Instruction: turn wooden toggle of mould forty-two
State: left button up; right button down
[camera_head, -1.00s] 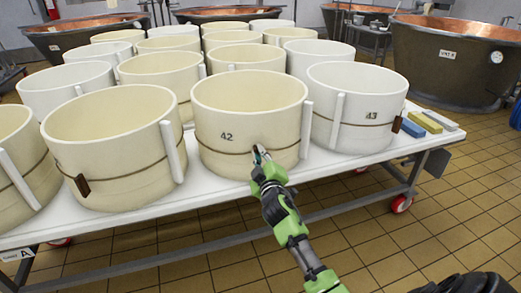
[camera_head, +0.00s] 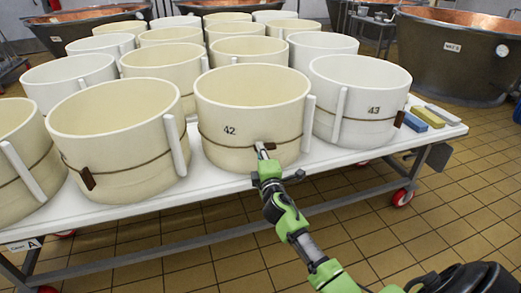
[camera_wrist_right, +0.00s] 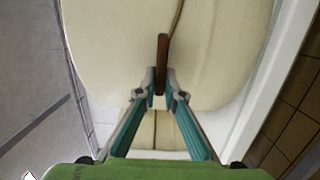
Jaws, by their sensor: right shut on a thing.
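Mould forty-two (camera_head: 235,135) is a cream round mould marked 42 at the front of the white table, with a brown cord around it. Its wooden toggle (camera_wrist_right: 162,55) is a dark brown bar on the mould's front; in the head view it is mostly hidden by the gripper. My right gripper (camera_head: 263,150) reaches the mould's front below and right of the number. In the right wrist view its two teal fingers (camera_wrist_right: 159,88) are shut on the lower end of the toggle, which points along the view. My left gripper is not in view.
Mould 43 (camera_head: 355,85) stands close on the right, and another cream mould (camera_head: 120,140) with a hanging toggle (camera_head: 87,178) on the left. Blue, yellow and grey blocks (camera_head: 428,116) lie at the table's right end. The tiled floor (camera_head: 400,235) in front is clear.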

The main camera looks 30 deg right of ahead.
jog(key=shift+f, duration=0.1)
dwell(0.4)
jog(key=c, duration=2.1)
grip_release()
jog(key=shift+c, duration=0.2)
jog(key=shift+s+a, duration=0.1)
jog(key=v, duration=1.1)
jog(key=shift+s, duration=0.4)
